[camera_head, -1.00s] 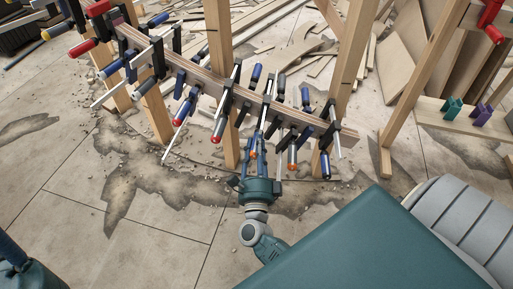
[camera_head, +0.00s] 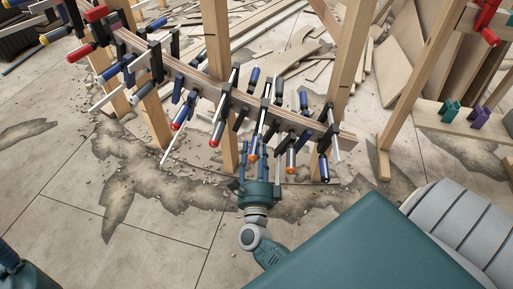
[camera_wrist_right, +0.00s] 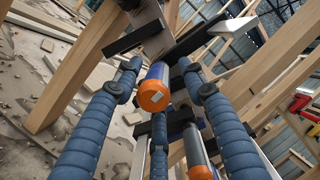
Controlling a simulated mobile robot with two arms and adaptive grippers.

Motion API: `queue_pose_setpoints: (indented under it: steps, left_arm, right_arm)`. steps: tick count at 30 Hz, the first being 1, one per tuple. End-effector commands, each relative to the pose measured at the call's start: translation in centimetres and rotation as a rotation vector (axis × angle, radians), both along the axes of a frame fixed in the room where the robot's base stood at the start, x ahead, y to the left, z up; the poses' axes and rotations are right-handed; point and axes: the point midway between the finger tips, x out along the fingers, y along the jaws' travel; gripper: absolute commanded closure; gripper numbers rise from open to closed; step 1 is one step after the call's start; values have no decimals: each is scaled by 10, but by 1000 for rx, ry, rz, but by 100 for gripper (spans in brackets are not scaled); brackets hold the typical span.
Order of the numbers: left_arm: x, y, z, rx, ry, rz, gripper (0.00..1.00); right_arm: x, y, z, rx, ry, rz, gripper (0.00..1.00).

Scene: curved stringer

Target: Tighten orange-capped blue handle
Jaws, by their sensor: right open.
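My right gripper (camera_head: 257,152) is open below the stringer, fingers pointing up and away. In the right wrist view, the near handle's orange cap (camera_wrist_right: 153,96) sits between the spread blue fingers. Contact cannot be told.
Several other clamps line the stringer, some with red caps (camera_head: 214,142). Wooden posts (camera_head: 220,70) stand close to the right gripper. Loose planks (camera_head: 300,50) lie behind. The cracked floor (camera_head: 140,225) at the lower left is open.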

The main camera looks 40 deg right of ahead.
Motion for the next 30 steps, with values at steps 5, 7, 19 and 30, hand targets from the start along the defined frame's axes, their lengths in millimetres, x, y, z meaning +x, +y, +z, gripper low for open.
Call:
queue_pose_setpoints:
  steps: [5,7,19,30]
  left_arm:
    - [0,0,0,2,-1,-1,59]
    - [0,-1,0,3,-1,-2,59]
    - [-1,-1,0,3,-2,-3,59]
    - [-1,-1,0,4,-2,-3,59]
  right_arm:
    - [-16,11,-6,4,4,1,59]
    - [-27,19,-9,3,5,1,59]
    - [-87,60,-23,0,1,-2,59]
    - [-96,67,-24,0,-3,-3,59]
